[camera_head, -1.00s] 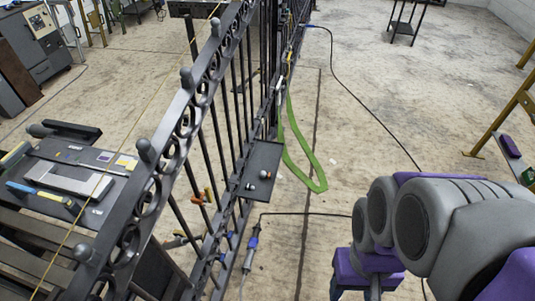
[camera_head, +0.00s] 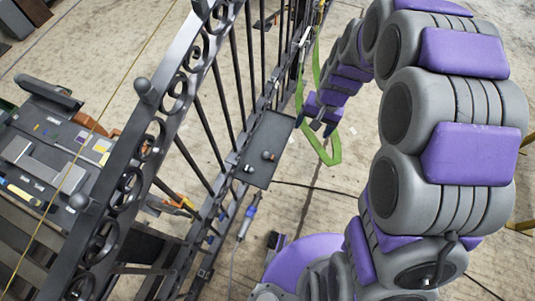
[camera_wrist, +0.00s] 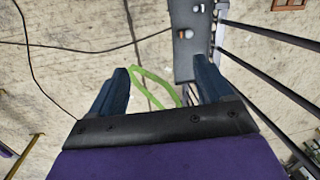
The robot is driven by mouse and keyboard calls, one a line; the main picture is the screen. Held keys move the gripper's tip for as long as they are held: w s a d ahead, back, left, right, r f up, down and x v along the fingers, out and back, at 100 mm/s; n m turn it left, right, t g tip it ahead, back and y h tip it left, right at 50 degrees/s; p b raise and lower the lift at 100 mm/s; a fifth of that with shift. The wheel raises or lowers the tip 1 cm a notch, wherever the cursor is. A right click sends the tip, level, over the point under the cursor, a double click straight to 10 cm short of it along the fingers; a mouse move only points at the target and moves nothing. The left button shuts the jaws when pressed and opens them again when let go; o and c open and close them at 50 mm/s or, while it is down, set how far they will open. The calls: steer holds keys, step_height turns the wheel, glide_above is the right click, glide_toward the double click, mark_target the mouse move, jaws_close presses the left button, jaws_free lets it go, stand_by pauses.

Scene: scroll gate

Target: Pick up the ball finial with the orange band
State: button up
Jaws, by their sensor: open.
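A dark grey plate (camera_head: 262,178) at the side of the gate holds small ball finials. One finial (camera_head: 268,155) stands near its middle and another (camera_head: 248,168) near its gate-side edge. In the wrist view the plate (camera_wrist: 187,60) is at the top, beyond my right finger. A finial there (camera_wrist: 182,34) shows an orange-brown tint that may be the orange band; it is too small to be sure. A paler one (camera_wrist: 201,8) is at the top edge. My gripper (camera_head: 314,123) is open and empty, to the right of the plate; its blue fingers (camera_wrist: 162,84) are wide apart.
The black gate (camera_head: 160,130) with rings and bars runs along the plate's left side. A green strap loop (camera_head: 334,150) hangs by my gripper and shows between my fingers (camera_wrist: 155,88). A cluttered bench (camera_head: 50,150) stands beyond the gate. Floor right of the plate is mostly clear.

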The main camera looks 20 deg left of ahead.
steer(key=w+a+f+p, duration=0.2)
steer(key=w+a+f, duration=0.35)
steer(key=f, duration=0.45)
steer(key=m+p, duration=0.1)
steer(key=p, duration=0.1)
glide_toward(269, 155)
steer(key=shift+t, duration=0.4)
steer(key=f+b, duration=0.1)
steer(key=f, duration=0.1)
steer(key=s+f+b, duration=0.1)
steer(key=b, duration=0.1)
steer(key=shift+s+a+f, duration=0.15)
steer(key=shift+f, duration=0.25)
steer(key=shift+a+f+b, duration=0.2)
steer(key=shift+f+b, duration=0.15)
steer(key=shift+f, duration=0.55)
steer(key=shift+a+f+b, duration=0.15)
steer(key=shift+f+b, duration=0.25)
steer(key=shift+f, duration=0.45)
steer(key=shift+a+f+b, duration=0.2)
steer(key=shift+f+b, duration=0.15)
steer(key=shift+f, duration=0.55)
steer(key=shift+r, duration=0.1)
steer(key=shift+c, duration=0.5)
steer(key=c, duration=0.9)
steer(key=shift+r, duration=0.1)
